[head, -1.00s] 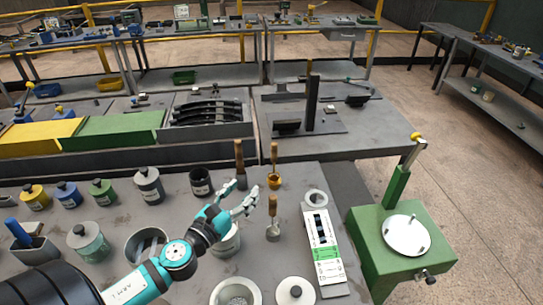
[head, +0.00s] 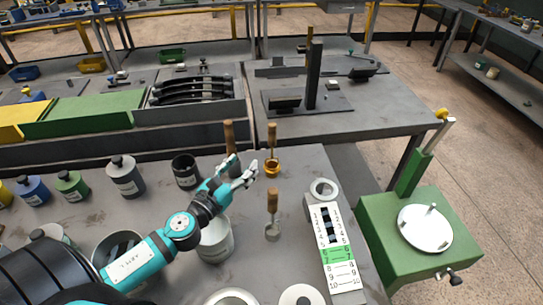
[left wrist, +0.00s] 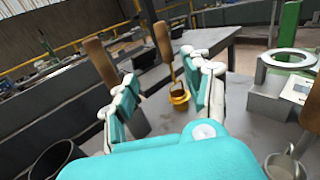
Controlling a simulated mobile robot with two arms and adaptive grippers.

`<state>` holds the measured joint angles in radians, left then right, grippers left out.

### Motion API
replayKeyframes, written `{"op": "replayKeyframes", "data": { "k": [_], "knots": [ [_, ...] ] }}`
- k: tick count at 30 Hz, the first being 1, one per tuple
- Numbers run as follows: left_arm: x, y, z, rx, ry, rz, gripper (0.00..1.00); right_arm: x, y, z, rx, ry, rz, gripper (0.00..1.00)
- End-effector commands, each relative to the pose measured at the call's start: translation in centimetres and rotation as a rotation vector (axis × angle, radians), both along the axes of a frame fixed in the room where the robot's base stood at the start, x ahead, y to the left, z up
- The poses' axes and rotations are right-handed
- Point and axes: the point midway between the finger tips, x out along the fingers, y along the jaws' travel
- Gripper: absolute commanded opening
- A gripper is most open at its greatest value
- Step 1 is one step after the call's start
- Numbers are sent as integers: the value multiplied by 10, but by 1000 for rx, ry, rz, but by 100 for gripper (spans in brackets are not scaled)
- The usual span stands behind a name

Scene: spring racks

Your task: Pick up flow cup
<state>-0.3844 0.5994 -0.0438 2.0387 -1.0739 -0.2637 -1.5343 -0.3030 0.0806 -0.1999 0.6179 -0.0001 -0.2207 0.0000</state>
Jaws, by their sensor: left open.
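Cups with upright wooden handles stand on the near grey table. A brass cup (head: 272,167) is just right of and beyond my left gripper (head: 246,176). A grey metal cup (head: 272,231) stands nearer, to the right of the gripper. A third wooden handle (head: 229,137) rises behind the gripper; its lower end is partly hidden. The frames do not show which is the flow cup. In the left wrist view, my left gripper (left wrist: 160,82) is open and empty, with the brass cup (left wrist: 179,95) showing ahead between the fingers. My right gripper is not in view.
A numbered gauge block (head: 338,250) lies to the right. A green stand (head: 425,240) with a round plate is beyond the table's right edge.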

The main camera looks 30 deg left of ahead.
Motion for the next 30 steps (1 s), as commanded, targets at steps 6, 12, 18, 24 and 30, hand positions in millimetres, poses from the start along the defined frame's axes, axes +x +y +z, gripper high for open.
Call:
{"op": "replayKeyframes", "data": {
  "k": [6,12,18,24,30],
  "knots": [
    [48,-1,5,2,-4,1,50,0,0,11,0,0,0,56],
    [86,-3,2,1,-3,2,50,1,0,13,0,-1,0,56],
    [101,-4,2,0,-1,0,50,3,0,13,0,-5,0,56],
    [124,-10,2,-1,-3,0,50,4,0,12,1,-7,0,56],
    [149,-13,1,2,-1,0,50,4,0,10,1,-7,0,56]
  ]
}}
